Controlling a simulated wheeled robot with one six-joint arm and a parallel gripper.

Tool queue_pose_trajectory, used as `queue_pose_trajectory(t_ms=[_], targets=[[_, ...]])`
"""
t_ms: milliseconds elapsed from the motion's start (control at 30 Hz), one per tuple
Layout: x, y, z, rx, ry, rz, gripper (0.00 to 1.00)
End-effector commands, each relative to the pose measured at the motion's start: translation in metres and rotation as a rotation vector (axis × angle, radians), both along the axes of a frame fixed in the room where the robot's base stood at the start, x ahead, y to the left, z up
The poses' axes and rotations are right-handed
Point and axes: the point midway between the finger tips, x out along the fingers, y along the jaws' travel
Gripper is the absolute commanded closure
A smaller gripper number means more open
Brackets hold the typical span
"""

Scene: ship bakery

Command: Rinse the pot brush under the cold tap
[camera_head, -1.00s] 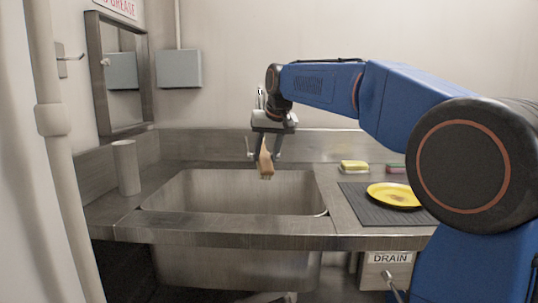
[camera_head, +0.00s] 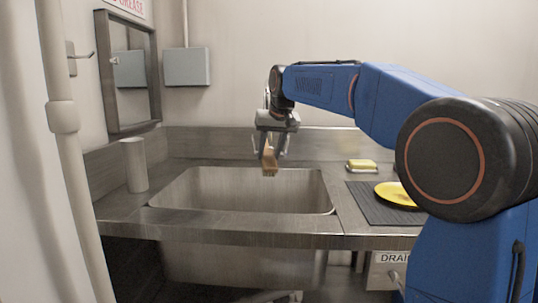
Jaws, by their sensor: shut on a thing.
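My gripper (camera_head: 269,141) is shut on the pot brush (camera_head: 270,163), a small tan, wood-coloured thing that hangs down from the fingers. The brush is in front of the back rim of the steel sink (camera_head: 240,189), over the basin as seen from here. A thin metal upright (camera_head: 266,98) shows behind my wrist and may be part of the tap. My gripper hides most of that spot, so I cannot tell the tap's spout or handles. I see no running water.
A grey cylinder (camera_head: 134,165) stands on the counter left of the sink. To the right are a yellow sponge (camera_head: 361,165) and a dark ribbed mat (camera_head: 370,204) with a yellow plate (camera_head: 393,194), partly hidden by my arm. A mirror (camera_head: 131,72) and grey box (camera_head: 187,67) hang on the wall.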

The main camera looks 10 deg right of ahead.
Motion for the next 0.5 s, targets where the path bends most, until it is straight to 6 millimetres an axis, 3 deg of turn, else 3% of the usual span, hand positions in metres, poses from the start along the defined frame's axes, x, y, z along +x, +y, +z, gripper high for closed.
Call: queue_pose_trajectory(t_ms=[500], targets=[[-0.028, -0.005, 0.0, 0.0, 0.0, 0.0, 0.93]])
